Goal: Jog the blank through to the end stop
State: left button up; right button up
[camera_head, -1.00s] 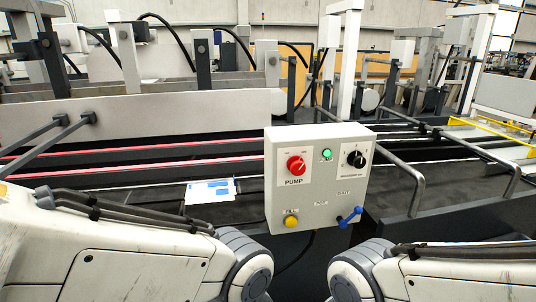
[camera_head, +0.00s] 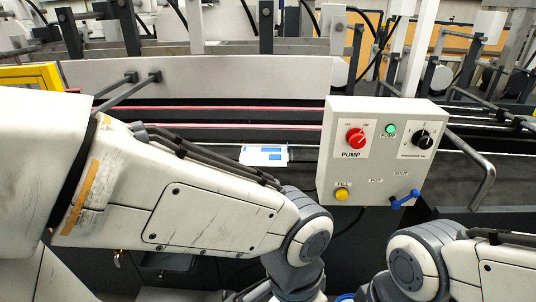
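The blank (camera_head: 263,155), a white sheet with blue print, lies on the dark bed of the machine, just left of the control box. The control box (camera_head: 340,180) carries a red PUMP knob (camera_head: 355,138), a lit green lamp (camera_head: 390,129), a black rotary knob (camera_head: 422,140), a yellow FILL button (camera_head: 342,195) and a blue lever (camera_head: 405,199). My arms cross the lower part of the view, but neither gripper shows. I cannot make out an end stop.
Red belts (camera_head: 220,109) run along the machine behind the blank. A pale side plate (camera_head: 200,84) stands behind them. A bent metal rail (camera_head: 483,180) stands right of the control box. A yellow frame (camera_head: 30,77) is at the far left.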

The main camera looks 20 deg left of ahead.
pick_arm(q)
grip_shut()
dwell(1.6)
